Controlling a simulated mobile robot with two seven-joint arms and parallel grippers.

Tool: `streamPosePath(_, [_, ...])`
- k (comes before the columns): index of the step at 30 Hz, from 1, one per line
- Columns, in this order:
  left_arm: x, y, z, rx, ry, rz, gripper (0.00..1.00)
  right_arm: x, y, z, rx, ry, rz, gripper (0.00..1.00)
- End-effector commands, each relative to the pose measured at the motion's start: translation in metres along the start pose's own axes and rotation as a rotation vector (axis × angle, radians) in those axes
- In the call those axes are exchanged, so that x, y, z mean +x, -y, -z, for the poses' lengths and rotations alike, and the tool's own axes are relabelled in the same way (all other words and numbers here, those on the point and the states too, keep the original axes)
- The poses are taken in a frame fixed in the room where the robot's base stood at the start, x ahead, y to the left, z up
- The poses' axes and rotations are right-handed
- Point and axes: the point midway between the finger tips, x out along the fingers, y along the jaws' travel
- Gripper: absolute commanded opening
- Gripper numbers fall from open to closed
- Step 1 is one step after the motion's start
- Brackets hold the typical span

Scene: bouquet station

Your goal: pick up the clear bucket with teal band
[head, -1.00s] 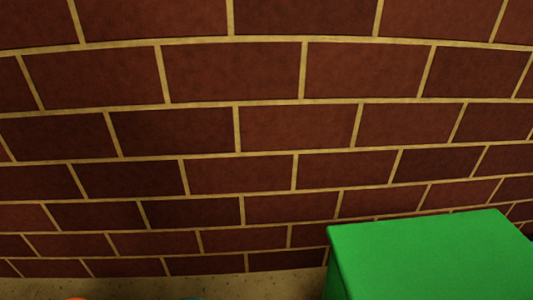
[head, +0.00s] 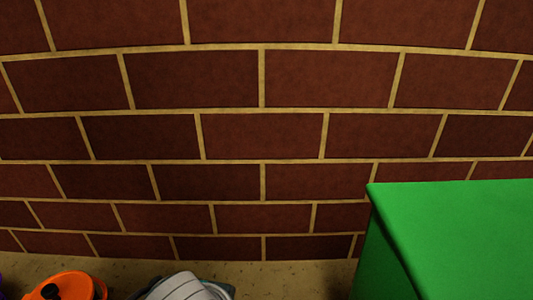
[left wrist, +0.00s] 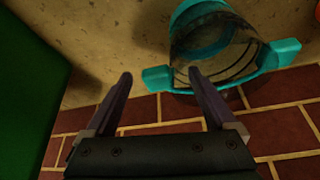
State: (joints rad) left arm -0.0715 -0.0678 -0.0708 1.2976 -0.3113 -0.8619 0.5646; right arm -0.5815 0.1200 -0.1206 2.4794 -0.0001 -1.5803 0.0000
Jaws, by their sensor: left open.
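In the left wrist view, the clear bucket with teal band (left wrist: 212,48) shows at the upper right. It has see-through walls, a teal rim and teal tabs on both sides. My left gripper (left wrist: 160,74) is open with nothing between its fingers. Its right fingertip overlaps the bucket's near edge in the picture; I cannot tell whether they touch. The left finger is clear of the bucket. My right gripper is in neither view.
A large green box (head: 455,235) stands at the right in the head view, and a green surface (left wrist: 28,85) fills the left wrist view's left side. A brick wall (head: 260,130) rises behind.

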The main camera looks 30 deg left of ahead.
Motion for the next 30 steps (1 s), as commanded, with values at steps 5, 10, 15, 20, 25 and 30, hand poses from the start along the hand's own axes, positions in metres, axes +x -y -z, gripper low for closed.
streamPosePath(5, [-0.0012, -0.0001, 0.0007, 0.000, 0.000, 0.000, 0.90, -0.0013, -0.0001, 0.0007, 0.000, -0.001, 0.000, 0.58])
streamPosePath(10, [-0.0013, -0.0002, 0.0006, 0.000, 0.000, 0.000, 0.72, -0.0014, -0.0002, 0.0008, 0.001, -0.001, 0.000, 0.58])
streamPosePath(15, [-0.0012, -0.0002, 0.0005, 0.000, 0.000, 0.000, 0.53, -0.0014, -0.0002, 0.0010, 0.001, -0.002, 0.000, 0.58])
streamPosePath(20, [-0.0012, -0.0002, 0.0005, 0.000, 0.000, 0.000, 0.35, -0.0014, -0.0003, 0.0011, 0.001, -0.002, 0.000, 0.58])
streamPosePath(25, [-0.0011, -0.0001, 0.0005, 0.000, 0.000, 0.000, 0.16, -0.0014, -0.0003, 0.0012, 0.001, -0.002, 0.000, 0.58])
streamPosePath(30, [-0.0011, -0.0002, 0.0006, 0.000, 0.000, 0.000, 0.00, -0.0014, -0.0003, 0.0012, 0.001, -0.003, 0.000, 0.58])
